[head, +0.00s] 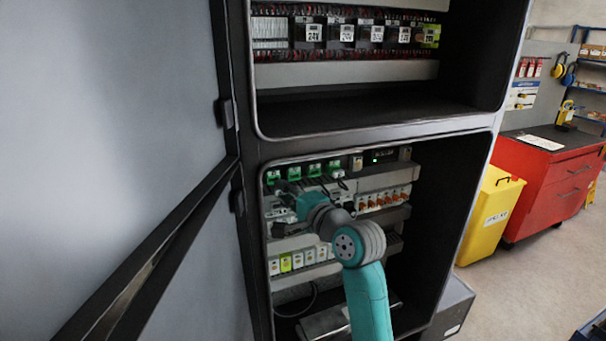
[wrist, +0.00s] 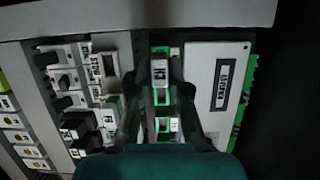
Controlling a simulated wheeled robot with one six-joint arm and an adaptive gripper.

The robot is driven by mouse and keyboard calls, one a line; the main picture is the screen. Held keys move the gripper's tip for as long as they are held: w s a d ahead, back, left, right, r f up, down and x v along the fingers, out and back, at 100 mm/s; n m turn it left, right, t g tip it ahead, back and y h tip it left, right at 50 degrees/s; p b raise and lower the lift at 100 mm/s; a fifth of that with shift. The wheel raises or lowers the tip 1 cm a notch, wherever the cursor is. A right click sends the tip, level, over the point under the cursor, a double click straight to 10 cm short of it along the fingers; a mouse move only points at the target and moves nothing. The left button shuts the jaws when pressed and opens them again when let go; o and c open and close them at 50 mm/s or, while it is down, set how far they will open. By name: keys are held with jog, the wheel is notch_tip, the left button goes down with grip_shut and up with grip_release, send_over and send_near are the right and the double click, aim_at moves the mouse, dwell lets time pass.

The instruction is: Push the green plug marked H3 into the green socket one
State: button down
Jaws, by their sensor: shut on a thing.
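My gripper (wrist: 158,92) is shut on a plug marked H3 (wrist: 159,72), a pale labelled block with green at its ends, held between the two fingertips. A further green-and-white part (wrist: 167,127) shows below it between the fingers. In the head view a row of green sockets (head: 314,170) runs along the top shelf of the lower cabinet bay. My gripper reaches in just below that row; its fingertips and the plug are hidden or too small there. I cannot tell whether the plug touches a socket, or which socket is one.
A white labelled module (wrist: 213,90) with a green edge stands right of my gripper in the wrist view. Dark switches (wrist: 75,110) stand left. The cabinet's frame (head: 380,140) and open door (head: 110,130) bound the bay; a yellow bin (head: 490,215) stands right.

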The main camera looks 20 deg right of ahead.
jog(key=shift+w, duration=1.45)
dwell(2.5)
jog(key=c, duration=1.1)
grip_release()
jog(key=shift+o, duration=0.2)
jog(key=v, duration=1.2)
jog(key=s+a+f+n+g+h, duration=0.1)
jog(key=s+f+n+h, duration=0.15)
jog(key=s+f, duration=0.85)
jog(key=s+a+f+n+h, duration=0.1)
jog(key=s+f+h, duration=0.2)
jog(key=s+f, duration=0.85)
jog(key=s+f+n, duration=0.1)
jog(key=s+n, duration=0.2)
jog(key=s, duration=0.5)
jog(key=s+a+f+n+g, duration=0.1)
jog(key=s+n, duration=0.3)
jog(key=s, duration=0.5)
jog(key=s+a+f+n, duration=0.1)
jog(key=s+f+n, duration=0.2)
jog(key=s, duration=0.6)
jog(key=shift+s+n, duration=0.2)
jog(key=shift+n, duration=0.25)
